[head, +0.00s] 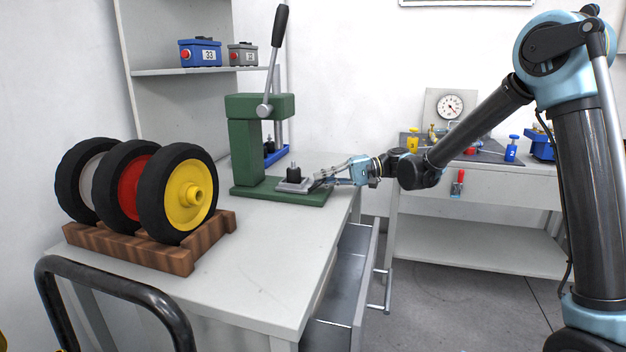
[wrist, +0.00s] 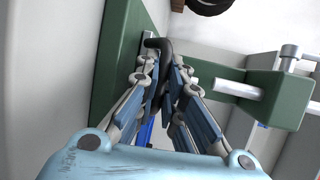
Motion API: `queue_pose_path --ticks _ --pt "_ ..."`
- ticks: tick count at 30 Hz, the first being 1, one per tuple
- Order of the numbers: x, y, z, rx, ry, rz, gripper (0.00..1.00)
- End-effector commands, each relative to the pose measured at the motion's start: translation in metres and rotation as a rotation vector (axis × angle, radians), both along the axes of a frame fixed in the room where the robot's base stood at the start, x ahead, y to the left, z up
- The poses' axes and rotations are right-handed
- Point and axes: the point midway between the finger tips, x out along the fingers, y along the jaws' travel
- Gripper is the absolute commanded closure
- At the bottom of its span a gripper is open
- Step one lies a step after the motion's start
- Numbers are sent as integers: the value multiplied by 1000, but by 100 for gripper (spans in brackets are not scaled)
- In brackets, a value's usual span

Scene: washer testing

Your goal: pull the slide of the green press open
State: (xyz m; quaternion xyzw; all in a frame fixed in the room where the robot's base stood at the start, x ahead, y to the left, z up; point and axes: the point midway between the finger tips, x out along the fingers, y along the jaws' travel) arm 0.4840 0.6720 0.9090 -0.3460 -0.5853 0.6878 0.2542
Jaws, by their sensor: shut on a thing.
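The green press (head: 246,152) stands on the bench with its long black-tipped lever raised. Its slide (head: 292,185) is a small grey plate on the green base, with a black piece standing upright on it. My gripper (head: 322,180) reaches in from the right, low over the base at the slide's right side. In the wrist view my gripper (wrist: 167,75) has its fingers closed around a dark handle (wrist: 160,45) of the slide. The fingers hide part of the handle. The green base also shows in the wrist view (wrist: 110,62).
A wooden rack (head: 150,250) with three wheels stands on the bench at the left. A drawer (head: 350,270) stands open below the bench's right edge. A second table (head: 480,180) with a dial gauge is at the back right. The bench front is clear.

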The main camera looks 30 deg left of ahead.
Motion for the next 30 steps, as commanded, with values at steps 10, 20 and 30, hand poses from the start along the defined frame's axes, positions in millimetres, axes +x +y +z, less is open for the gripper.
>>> queue_pose_path --ticks 10,20,30 --pt "17 -55 -2 -2 -3 -1 100" --pt "17 -57 -2 -2 -3 0 100" --pt "17 -57 -1 -1 -2 0 82"
